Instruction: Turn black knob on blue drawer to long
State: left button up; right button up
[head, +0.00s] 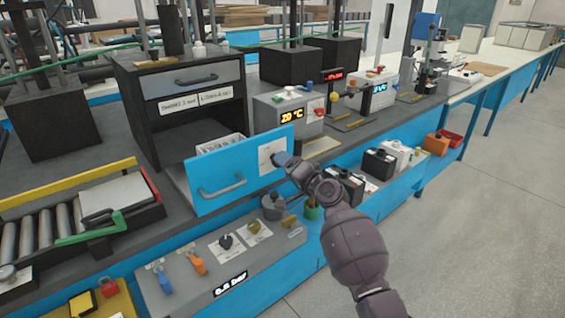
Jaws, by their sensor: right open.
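The blue drawer (240,176) is pulled open from a dark cabinet, with a grey bar handle (222,188) on its front. A white label plate (266,154) is on the right part of the drawer front. My right gripper (283,160) is at the right edge of this plate, its arm coming in from the lower right. The gripper is open. It covers the spot where a knob could be; I cannot make out the black knob or its setting, nor whether the fingers touch it. My left gripper is not in view.
Below the drawer, a grey panel (180,278) carries blue, orange, black and yellow knobs. Black and white containers (380,163) stand to the right. A roller conveyor (60,225) is at left.

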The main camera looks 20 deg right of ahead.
jog(key=v, duration=0.7)
jog(key=shift+s+p, duration=0.35)
jog(key=shift+p, duration=0.05)
jog(key=shift+d, duration=0.1)
jog(key=s+f+n+g+h, duration=0.2)
jog(key=s+f, duration=0.5)
jog(key=s, duration=0.5)
jog(key=s+f+n+g+h, duration=0.2)
jog(key=s+f+n, duration=0.2)
jog(key=s, duration=0.9)
jog(key=s+f+n+g+h, duration=0.2)
jog(key=s+f+n, duration=0.1)
jog(key=s+f, duration=0.8)
jog(key=shift+s+p, duration=0.35)
jog(key=shift+s, duration=0.65)
jog(key=shift+d, duration=0.1)
